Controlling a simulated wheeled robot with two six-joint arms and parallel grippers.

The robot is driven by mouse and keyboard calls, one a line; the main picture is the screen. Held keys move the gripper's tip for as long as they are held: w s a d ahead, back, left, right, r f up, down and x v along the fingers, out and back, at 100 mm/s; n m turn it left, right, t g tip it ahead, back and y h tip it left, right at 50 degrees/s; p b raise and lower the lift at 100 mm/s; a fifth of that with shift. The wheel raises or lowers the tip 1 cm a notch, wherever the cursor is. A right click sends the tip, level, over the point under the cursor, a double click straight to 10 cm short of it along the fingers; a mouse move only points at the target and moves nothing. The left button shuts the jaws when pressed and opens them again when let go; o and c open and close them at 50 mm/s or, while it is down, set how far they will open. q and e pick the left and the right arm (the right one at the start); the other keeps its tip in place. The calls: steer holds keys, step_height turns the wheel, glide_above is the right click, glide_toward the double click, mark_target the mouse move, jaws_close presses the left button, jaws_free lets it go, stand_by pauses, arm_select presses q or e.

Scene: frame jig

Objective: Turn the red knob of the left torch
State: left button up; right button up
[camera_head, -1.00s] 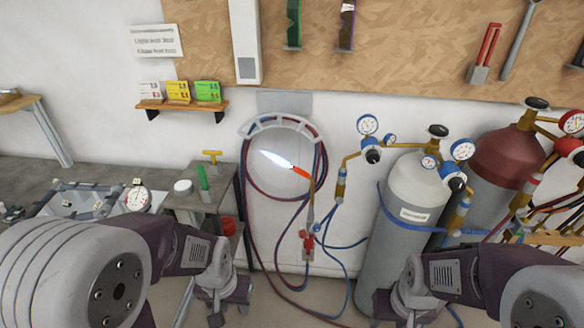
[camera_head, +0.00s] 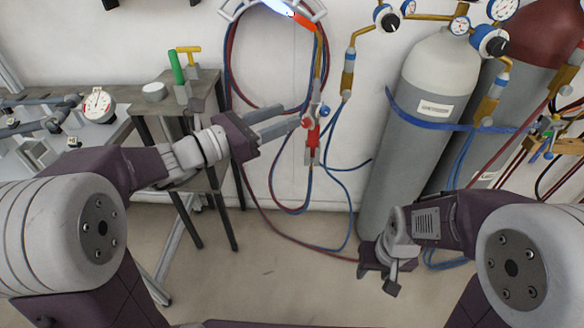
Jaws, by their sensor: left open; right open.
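The left torch (camera_head: 313,152) hangs upright on the wall, with a lit flame (camera_head: 279,6) at its tip near the top edge. Its red knob (camera_head: 309,123) sits on the left side of the body and a blue knob (camera_head: 324,111) on the right. My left gripper (camera_head: 291,116) is open and points right, its fingertips close to the red knob. I cannot tell whether the lower finger touches it. My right gripper (camera_head: 388,285) is open and empty, low in front of the grey cylinder, pointing down; its fingers are partly hidden.
Grey gas cylinder (camera_head: 405,140) with a blue strap stands right of the torch, a dark red one behind. Red and blue hoses (camera_head: 274,190) loop below the torch. A second torch (camera_head: 550,138) is at far right. A bench (camera_head: 205,105) stands left. The floor between my arms is clear.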

arm_select(q)
steer(key=t+b, duration=0.1)
steer(key=b, duration=0.3)
glide_toward(304, 125)
steer(key=shift+s+a+r+n+y, duration=0.25)
steer(key=shift+s+n+y, duration=0.1)
steer(key=shift+n+y, duration=0.05)
arm_select(e)
step_height(304, 125, down, 7)
steer(key=shift+f, duration=0.2)
arm_select(q)
steer(key=b+x, duration=0.2)
steer(key=x, duration=0.6)
steer(key=shift+w+d+f, duration=0.1)
steer(key=shift+d, duration=0.05)
steer(key=shift+w+d, duration=0.3)
arm_select(e)
step_height(304, 125, down, 2)
steer(key=shift+f, duration=0.1)
arm_select(q)
jaws_close()
